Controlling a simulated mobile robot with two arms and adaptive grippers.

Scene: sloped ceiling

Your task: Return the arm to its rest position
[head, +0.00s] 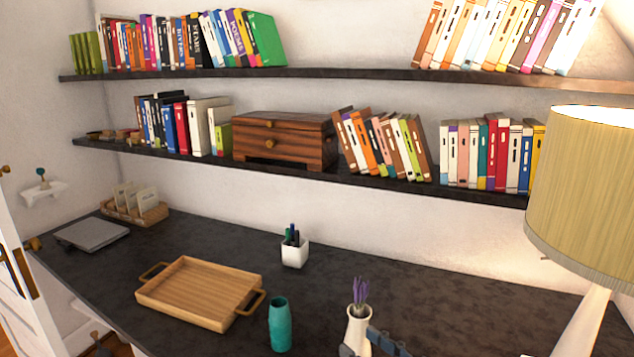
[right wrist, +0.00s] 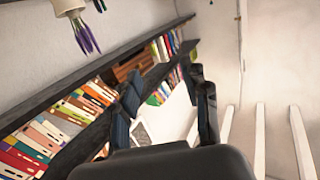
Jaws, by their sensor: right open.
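My right gripper (head: 374,343) shows at the bottom edge of the head view, its dark fingers in front of the lower part of a white vase (head: 357,331) with purple flowers. In the right wrist view my right gripper (right wrist: 164,80) has its two fingers apart with nothing held between them. The vase (right wrist: 66,5) is at the top left there, with its flowers pointing down in the picture, outside the fingers. The rest of the right arm is out of the head view. I do not see my left gripper.
On the dark desk (head: 200,243) are a wooden tray (head: 205,288), a teal cup (head: 280,324), a white pen holder (head: 294,252) and a closed laptop (head: 92,235). A lamp (head: 585,190) stands at right. Two book shelves (head: 300,72) hang above. The desk's back middle is mostly clear.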

